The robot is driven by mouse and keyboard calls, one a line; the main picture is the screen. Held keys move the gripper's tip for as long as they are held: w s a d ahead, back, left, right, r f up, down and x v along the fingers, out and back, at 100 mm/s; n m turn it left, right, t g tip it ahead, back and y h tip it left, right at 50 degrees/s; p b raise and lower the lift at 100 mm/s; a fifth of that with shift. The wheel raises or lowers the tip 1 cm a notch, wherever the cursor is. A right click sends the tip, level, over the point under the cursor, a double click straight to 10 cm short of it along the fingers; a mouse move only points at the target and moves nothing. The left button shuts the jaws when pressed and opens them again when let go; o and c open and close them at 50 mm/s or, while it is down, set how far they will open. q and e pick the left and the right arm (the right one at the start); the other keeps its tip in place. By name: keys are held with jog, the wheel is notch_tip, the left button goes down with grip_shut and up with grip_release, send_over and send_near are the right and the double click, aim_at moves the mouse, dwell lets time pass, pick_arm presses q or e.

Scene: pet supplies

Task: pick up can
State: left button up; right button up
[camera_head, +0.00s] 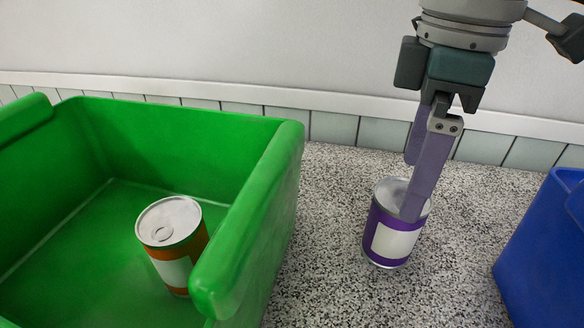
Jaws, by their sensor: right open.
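A purple can (392,243) with a white label and a silver lid stands upright on the speckled counter, right of the middle. My right gripper (412,190) points down at it from above. Its jaws are open, with one finger in front of the can's upper right side. The other finger's tip is partly hidden behind the can, and I cannot tell whether either finger touches it. An orange can (173,243) with a white label stands inside the green bin on the left. My left gripper is not in view.
The large green bin (262,215) fills the left side, its right wall facing the purple can. A blue bin (545,255) stands at the right edge. Bare speckled counter (330,200) lies between the bins. A tiled wall strip runs behind.

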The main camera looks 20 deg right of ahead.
aim_at(393, 228)
jog(key=shift+w+d+f, duration=0.2)
jog(key=shift+w+f, duration=0.15)
jog(key=shift+f, duration=0.1)
jog(key=shift+w+f, duration=0.1)
jog(key=shift+f, duration=0.15)
notch_tip(393, 228, down, 9)
jog(key=shift+f+b, duration=0.1)
jog(key=shift+b, duration=0.6)
jog(key=shift+c, duration=0.4)
jog(key=c, duration=1.1)
